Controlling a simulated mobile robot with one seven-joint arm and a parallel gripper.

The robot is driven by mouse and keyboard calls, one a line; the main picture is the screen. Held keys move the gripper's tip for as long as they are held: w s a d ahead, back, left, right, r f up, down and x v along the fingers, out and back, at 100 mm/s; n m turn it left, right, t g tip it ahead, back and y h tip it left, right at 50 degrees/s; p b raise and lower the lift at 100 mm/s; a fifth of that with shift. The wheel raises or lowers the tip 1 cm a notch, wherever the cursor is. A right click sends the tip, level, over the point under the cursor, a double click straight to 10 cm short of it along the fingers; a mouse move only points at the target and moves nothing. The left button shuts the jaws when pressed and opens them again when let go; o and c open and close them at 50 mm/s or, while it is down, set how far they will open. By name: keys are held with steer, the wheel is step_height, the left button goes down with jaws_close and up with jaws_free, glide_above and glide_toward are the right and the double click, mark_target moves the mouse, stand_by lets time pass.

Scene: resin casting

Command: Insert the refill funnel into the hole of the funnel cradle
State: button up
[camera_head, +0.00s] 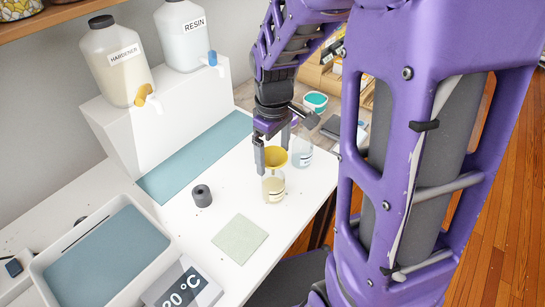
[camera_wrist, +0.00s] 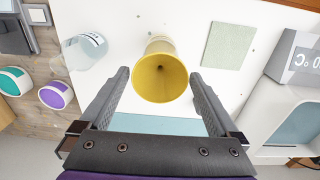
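The yellow refill funnel (camera_head: 275,157) stands in the mouth of a clear cup (camera_head: 274,189) with a pale label, on the white worktop. In the wrist view the funnel (camera_wrist: 160,78) shows its wide mouth facing me, centred between my fingers. My gripper (camera_head: 274,155) is at the funnel; its fingers (camera_wrist: 160,75) are spread on either side, with narrow gaps visible beside the rim. A dark grey cylinder with a hole in its top (camera_head: 202,196), which looks like the funnel cradle, stands left of the cup. I cannot make it out in the wrist view.
Another clear labelled cup (camera_head: 301,154) stands close behind the funnel. A pale green mat (camera_head: 240,239) lies in front. A scale (camera_head: 183,286) and a white tray (camera_head: 50,262) are at the lower left. Hardener (camera_head: 115,65) and resin (camera_head: 183,38) jugs stand on a white riser.

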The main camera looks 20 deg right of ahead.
steer(key=c, duration=0.9)
steer(key=shift+r+p, duration=1.85)
steer(key=shift+r, duration=1.25)
steer(key=shift+f, duration=0.1)
